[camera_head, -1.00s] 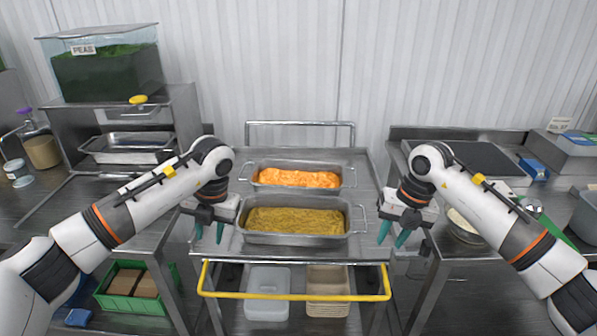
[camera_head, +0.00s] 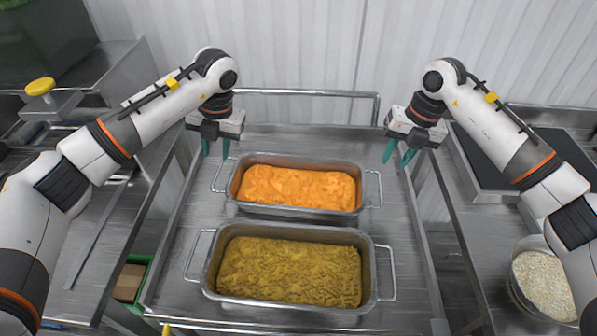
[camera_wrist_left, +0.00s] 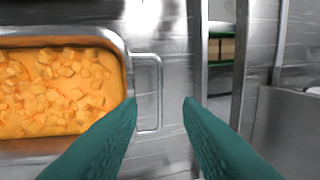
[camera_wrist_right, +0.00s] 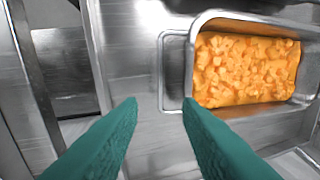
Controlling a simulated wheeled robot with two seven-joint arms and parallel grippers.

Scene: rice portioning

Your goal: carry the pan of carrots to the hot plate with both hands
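The pan of carrots (camera_head: 297,207) is a metal pan of orange cubes on the cart, with a wire handle at each end. My left gripper (camera_head: 215,148) is open and empty, above and just behind its left handle (camera_head: 220,175). In the left wrist view that handle (camera_wrist_left: 158,95) shows just ahead of the left fingertips. My right gripper (camera_head: 398,154) is open and empty, above and to the right of the right handle (camera_head: 376,188). In the right wrist view that handle (camera_wrist_right: 163,75) shows ahead between the right fingertips. The hot plate (camera_head: 497,182) appears to be the dark-topped slab on the right counter.
A second pan (camera_head: 290,312) with a yellow-brown filling stands in front on the cart (camera_head: 410,255). A cart rail (camera_head: 310,92) runs behind. A bowl of rice (camera_head: 520,285) sits at the right. A yellow-topped item (camera_head: 40,87) stands on the left counter.

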